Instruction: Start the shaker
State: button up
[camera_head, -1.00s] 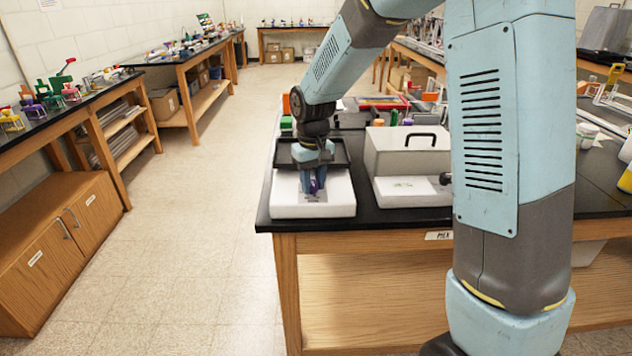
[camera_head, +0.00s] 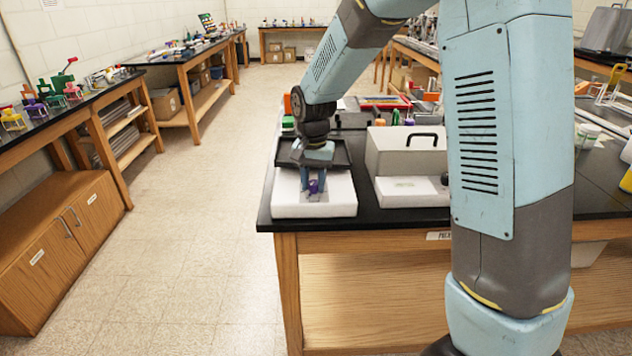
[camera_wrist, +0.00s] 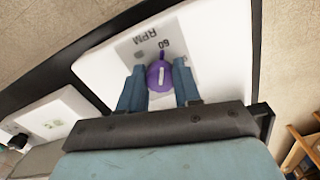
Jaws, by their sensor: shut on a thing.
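The shaker is a white box (camera_head: 290,206) with a dark tray (camera_head: 340,152) on top, at the near left corner of the black bench. A purple knob (camera_head: 314,187) sits on its grey front panel; it also shows in the wrist view (camera_wrist: 159,77). The panel (camera_wrist: 141,50) reads "RPM" and "60", and the knob's white mark points roughly toward the "60". My gripper (camera_wrist: 159,70) has its blue fingers on both sides of the knob, shut on it. In the head view my gripper (camera_head: 313,182) reaches down over the front of the shaker.
A grey-white device with a black handle (camera_head: 408,150) stands to the right of the shaker, a narrow gap between them. The bench's front edge (camera_head: 350,223) lies just before the shaker. Side benches with coloured items (camera_head: 45,100) stand left across an open floor.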

jog(key=shift+w+r, duration=0.1)
jog(key=shift+w, duration=0.05)
dwell(0.3)
jog(key=o, duration=0.7)
jog(key=shift+c, duration=0.2)
jog(key=o, duration=0.4)
